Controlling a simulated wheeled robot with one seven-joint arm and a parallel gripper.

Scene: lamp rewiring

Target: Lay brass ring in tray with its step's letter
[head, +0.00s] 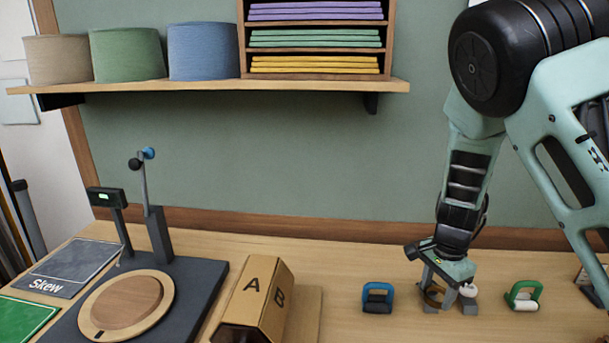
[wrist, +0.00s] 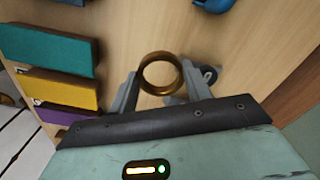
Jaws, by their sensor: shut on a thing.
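My gripper (head: 448,297) is low over the wooden bench at the right in the head view, with its fingers pointing down. It is shut on the brass ring (head: 432,294), which is partly hidden by the fingers there. In the wrist view the ring (wrist: 161,73) sits between the two grey fingers of my gripper (wrist: 158,90), its opening facing the camera. Whether the ring touches the bench is hard to tell. A tan block (head: 258,293) has the letters A and B on its faces; no tray with a letter is clear in view.
A blue handled piece (head: 377,297) and a green handled piece (head: 523,295) stand either side of my gripper. At left are a dark stand with a round wooden disc (head: 127,305), a dark panel marked Skew (head: 66,268) and a green panel (head: 24,318). A shelf (head: 210,88) runs above.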

